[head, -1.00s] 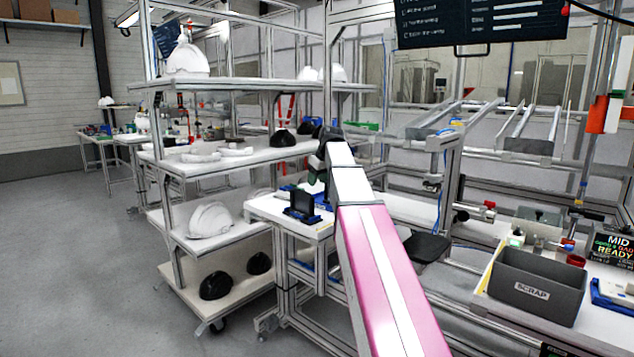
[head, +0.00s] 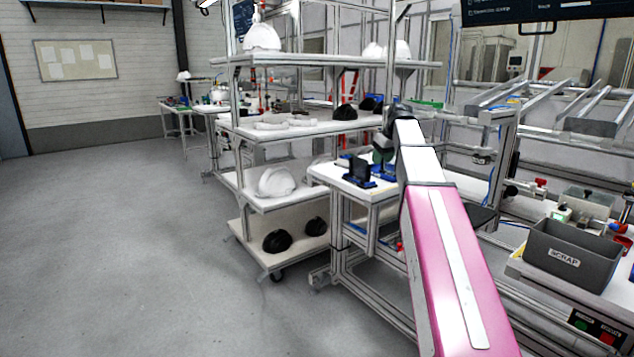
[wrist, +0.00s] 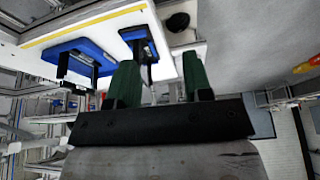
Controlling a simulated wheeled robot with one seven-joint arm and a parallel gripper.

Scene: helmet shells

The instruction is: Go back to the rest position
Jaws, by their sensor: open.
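My gripper (wrist: 160,84) shows in the wrist view with its two green fingers apart and nothing between them. In the head view my gripper (head: 383,152) is partly hidden by my arm, which reaches out toward the workbench (head: 340,181). A black fixture on a blue base (head: 360,174) stands on that bench, left of the gripper. In the wrist view the blue fixtures (wrist: 80,58) lie on the white bench top beyond the fingers. I cannot tell the exact gap between fingers and fixtures.
A shelf rack (head: 250,130) left of the bench holds white helmet shells (head: 277,182) and black ones (head: 277,242). A grey SCRAP bin (head: 570,255) stands on a table at right. The floor (head: 130,240) at left is clear.

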